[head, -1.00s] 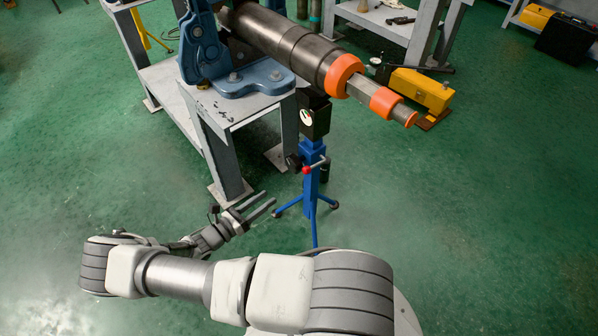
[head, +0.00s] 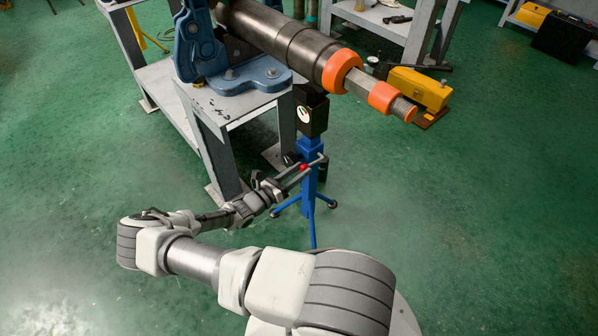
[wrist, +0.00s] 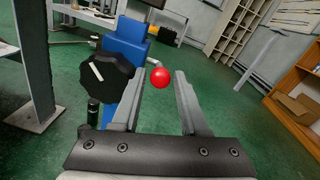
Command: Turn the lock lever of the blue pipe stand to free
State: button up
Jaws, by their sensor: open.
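The blue pipe stand (head: 313,186) stands on splayed legs beside the grey bench, under the dark pipe. Its lock lever ends in a red ball (wrist: 160,77), which shows in the wrist view between and just beyond my fingertips. In the head view the red ball (head: 304,167) is partly covered by my fingers. A black knob (wrist: 107,77) with a white mark sits on the stand, left of the fingers. My gripper (head: 302,175) is open at the lever, with its fingers either side of the ball's line. I cannot tell whether a finger touches the ball.
The grey bench (head: 233,112) with a blue pipe vise (head: 235,75) stands close behind and left. A dark pipe (head: 290,45) with orange rings (head: 342,72) overhangs the stand. A black box with a dial (head: 311,112) sits atop the stand. The floor to the right is clear.

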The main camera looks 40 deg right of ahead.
grip_shut()
dwell(1.4)
